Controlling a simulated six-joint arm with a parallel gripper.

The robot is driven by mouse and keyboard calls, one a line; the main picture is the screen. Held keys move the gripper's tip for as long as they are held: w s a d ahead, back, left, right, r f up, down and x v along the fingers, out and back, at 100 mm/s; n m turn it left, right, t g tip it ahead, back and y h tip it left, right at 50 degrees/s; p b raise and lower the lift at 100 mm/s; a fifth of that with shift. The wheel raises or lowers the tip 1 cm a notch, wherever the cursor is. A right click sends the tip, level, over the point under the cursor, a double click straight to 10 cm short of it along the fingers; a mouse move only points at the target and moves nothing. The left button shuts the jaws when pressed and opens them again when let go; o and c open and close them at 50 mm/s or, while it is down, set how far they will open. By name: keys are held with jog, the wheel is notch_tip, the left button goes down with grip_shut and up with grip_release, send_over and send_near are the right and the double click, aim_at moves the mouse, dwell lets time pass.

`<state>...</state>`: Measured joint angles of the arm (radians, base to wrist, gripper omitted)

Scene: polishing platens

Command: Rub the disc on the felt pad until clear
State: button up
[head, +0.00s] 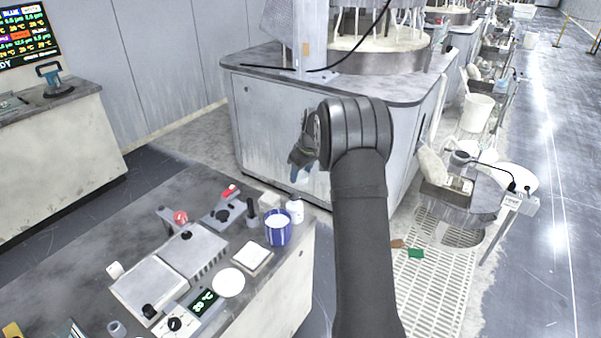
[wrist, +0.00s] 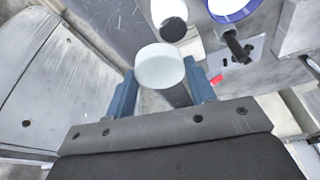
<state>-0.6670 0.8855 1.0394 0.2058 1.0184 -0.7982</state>
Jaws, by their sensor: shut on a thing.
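My gripper (head: 301,160) is shut on a pale, frosted-looking round disc (wrist: 160,66), held between its two blue fingers in the wrist view. In the head view the disc (head: 300,177) shows small and light blue below the fingers. It is in the air past the bench's right end, in front of the large grey machine. A pale square pad (head: 252,256), seemingly the felt pad, lies on the bench, apart from the disc. The pad is not visible in the wrist view.
On the grey bench (head: 120,225), a blue-and-white cup (head: 278,231) and a white bottle (head: 295,208) stand near the pad. A white round piece (head: 228,282) and a metal hotplate unit (head: 195,251) lie nearer. A large machine cabinet (head: 280,125) stands behind.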

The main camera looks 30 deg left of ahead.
aim_at(251, 256)
jog(key=s+a+f+n, duration=0.1)
jog(key=s+n, duration=0.2)
jog(key=s, duration=0.1)
jog(key=s+f+n+g, duration=0.1)
jog(key=s+f+n, duration=0.1)
jog(key=s, duration=0.1)
jog(key=s+a+f+n+g, duration=0.1)
jog(key=s+f+n, duration=0.1)
jog(key=s+n, duration=0.1)
jog(key=shift+s+a+n, duration=0.3)
jog(key=shift+s+a, duration=0.05)
jog(key=shift+s, duration=0.5)
jog(key=s+f+n, duration=0.1)
jog(key=s+n, duration=0.2)
jog(key=s, duration=0.1)
jog(key=s+f+n+g+h, duration=0.1)
jog(key=s+n, duration=0.2)
jog(key=s, duration=0.1)
jog(key=s+f+n+h, duration=0.1)
jog(key=s+f+n, duration=0.1)
jog(key=s+n, duration=0.1)
jog(key=shift+s+d+g, duration=0.1)
jog(key=shift+s+g, duration=0.3)
jog(key=shift+s, duration=0.15)
jog(key=shift+f, duration=2.6)
jog(key=shift+f, duration=0.4)
jog(key=o, duration=0.6)
jog(key=shift+c, duration=0.2)
jog(key=shift+r, duration=0.4)
jog(key=shift+c, duration=0.3)
